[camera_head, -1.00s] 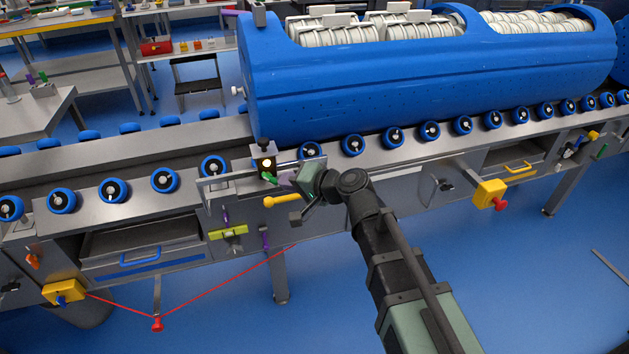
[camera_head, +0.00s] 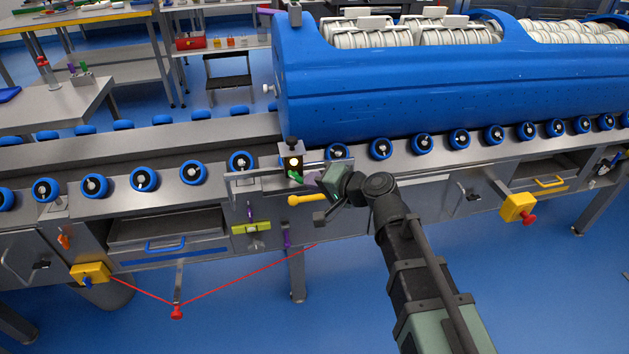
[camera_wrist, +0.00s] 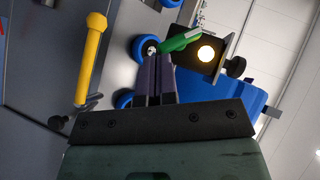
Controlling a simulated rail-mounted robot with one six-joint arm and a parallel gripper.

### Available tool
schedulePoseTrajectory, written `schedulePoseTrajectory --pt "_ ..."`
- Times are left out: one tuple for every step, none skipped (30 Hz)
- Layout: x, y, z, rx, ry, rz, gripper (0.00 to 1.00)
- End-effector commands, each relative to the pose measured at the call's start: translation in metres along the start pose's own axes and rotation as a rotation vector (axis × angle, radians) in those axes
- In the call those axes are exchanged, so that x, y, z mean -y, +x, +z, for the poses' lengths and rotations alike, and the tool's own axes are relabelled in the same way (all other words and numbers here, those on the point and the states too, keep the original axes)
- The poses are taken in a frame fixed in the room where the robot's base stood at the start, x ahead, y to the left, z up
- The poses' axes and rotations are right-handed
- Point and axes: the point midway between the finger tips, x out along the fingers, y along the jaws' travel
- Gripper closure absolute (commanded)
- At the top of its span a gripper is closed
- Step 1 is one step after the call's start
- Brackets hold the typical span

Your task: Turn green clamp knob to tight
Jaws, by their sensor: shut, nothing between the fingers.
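The green clamp knob (camera_head: 295,176) is a small green lever on the front of a dark sensor block (camera_head: 292,161) with a lit round face. In the wrist view the green knob (camera_wrist: 181,40) lies just beyond my fingertips, slanting up to the right beside the glowing face. My gripper (camera_head: 308,181) reaches in from the right with its purple fingers shut and empty. In the wrist view the fingers (camera_wrist: 154,58) are pressed together, with their tips close to the knob's lower left end. I cannot tell whether they touch it.
A yellow handle (camera_head: 308,199) sticks out just below my gripper. A metal rail (camera_head: 250,178) runs around the sensor block. Blue rollers (camera_head: 193,172) line the conveyor, and a large blue tub (camera_head: 420,90) stands behind. A red cord (camera_head: 240,276) hangs below left.

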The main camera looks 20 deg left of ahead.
Motion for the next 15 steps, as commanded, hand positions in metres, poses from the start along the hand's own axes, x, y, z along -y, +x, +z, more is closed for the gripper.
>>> schedulePoseTrajectory --pt "0.000 0.000 0.000 0.000 0.000 0.000 1.00" --pt "0.000 0.000 0.000 0.000 0.000 0.000 1.00" --pt "0.000 0.000 0.000 0.000 0.000 0.000 1.00" --pt "0.000 0.000 0.000 0.000 0.000 0.000 1.00" --pt "0.000 0.000 0.000 0.000 0.000 0.000 1.00" --pt "0.000 0.000 0.000 0.000 0.000 0.000 1.00" --pt "0.000 0.000 0.000 0.000 0.000 0.000 1.00" --pt "0.001 0.000 0.000 0.000 0.000 0.000 1.00" --pt "0.002 -0.001 -0.001 0.000 0.000 0.000 1.00" --pt "0.003 -0.001 -0.001 0.000 0.000 0.000 1.00" --pt "0.004 -0.002 -0.002 0.000 0.000 0.000 1.00" --pt "0.007 -0.003 -0.003 0.000 0.000 0.000 1.00" --pt "0.009 -0.003 -0.003 0.000 0.000 0.000 1.00" --pt "0.011 -0.004 -0.004 0.000 0.000 0.000 1.00" --pt "0.013 -0.005 -0.005 0.000 0.000 0.000 1.00"
